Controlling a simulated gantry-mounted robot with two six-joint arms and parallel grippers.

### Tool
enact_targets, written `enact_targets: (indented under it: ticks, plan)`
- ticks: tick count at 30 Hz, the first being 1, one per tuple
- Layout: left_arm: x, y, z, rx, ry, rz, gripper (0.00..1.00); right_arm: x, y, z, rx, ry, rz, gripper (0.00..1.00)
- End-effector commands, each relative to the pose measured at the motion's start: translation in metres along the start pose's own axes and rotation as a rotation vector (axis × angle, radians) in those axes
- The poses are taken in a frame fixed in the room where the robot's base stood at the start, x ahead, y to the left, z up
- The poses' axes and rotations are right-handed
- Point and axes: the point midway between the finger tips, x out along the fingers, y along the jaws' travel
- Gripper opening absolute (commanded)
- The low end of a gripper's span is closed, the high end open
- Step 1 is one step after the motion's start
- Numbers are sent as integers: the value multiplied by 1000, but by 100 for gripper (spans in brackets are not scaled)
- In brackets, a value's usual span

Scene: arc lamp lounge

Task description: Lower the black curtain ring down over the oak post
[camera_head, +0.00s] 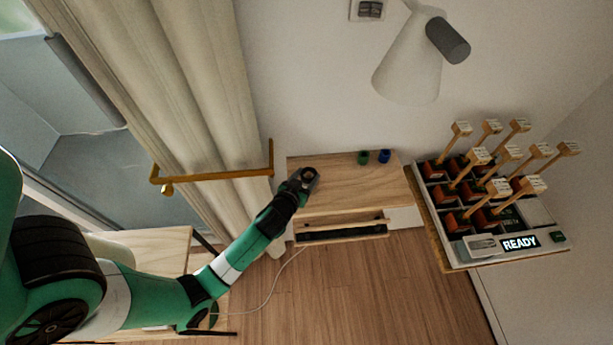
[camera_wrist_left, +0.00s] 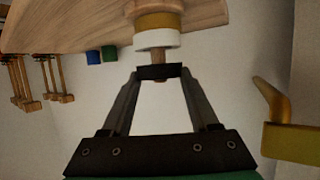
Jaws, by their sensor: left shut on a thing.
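The black curtain ring (camera_wrist_left: 153,72) is between the fingertips of my left gripper (camera_wrist_left: 160,76), which is shut on it. In the left wrist view, which looks upside down, the oak post (camera_wrist_left: 160,55) shows on both sides of the ring, so the ring looks to be around the post near its free end. A white ring (camera_wrist_left: 157,40) and a yellow ring (camera_wrist_left: 157,21) are on the post nearer the wooden top, apart from the black one. In the head view my left gripper (camera_head: 303,183) covers most of the post. My right gripper is not in view.
Small green (camera_head: 363,157) and blue (camera_head: 384,156) pieces are at the back of the wooden cabinet top (camera_head: 350,185). A brass rod (camera_head: 215,177) is left of the gripper by the curtain (camera_head: 200,80). A rack (camera_head: 447,224) of several wooden-handled tools stands right.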

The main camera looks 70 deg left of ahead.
Motion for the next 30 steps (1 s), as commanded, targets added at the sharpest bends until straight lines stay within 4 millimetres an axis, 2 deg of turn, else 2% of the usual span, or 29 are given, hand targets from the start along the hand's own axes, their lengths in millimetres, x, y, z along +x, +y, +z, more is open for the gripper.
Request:
enact_targets:
  ticks: [6, 7, 12, 23, 26, 30]
  plan:
    - [0, 0, 0, 0, 0, 0, 9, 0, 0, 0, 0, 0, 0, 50]
    - [0, 0, 0, 0, 0, 0, 66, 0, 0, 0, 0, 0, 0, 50]
    - [0, 0, 0, 0, 0, 0, 96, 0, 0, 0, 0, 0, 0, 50]
    - [-5, 0, 0, 0, -1, 0, 96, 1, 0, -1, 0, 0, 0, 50]
    - [-20, 0, -1, 1, 0, 1, 96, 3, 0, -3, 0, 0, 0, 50]
    - [-53, 1, 0, 2, -1, 3, 96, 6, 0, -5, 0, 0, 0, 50]
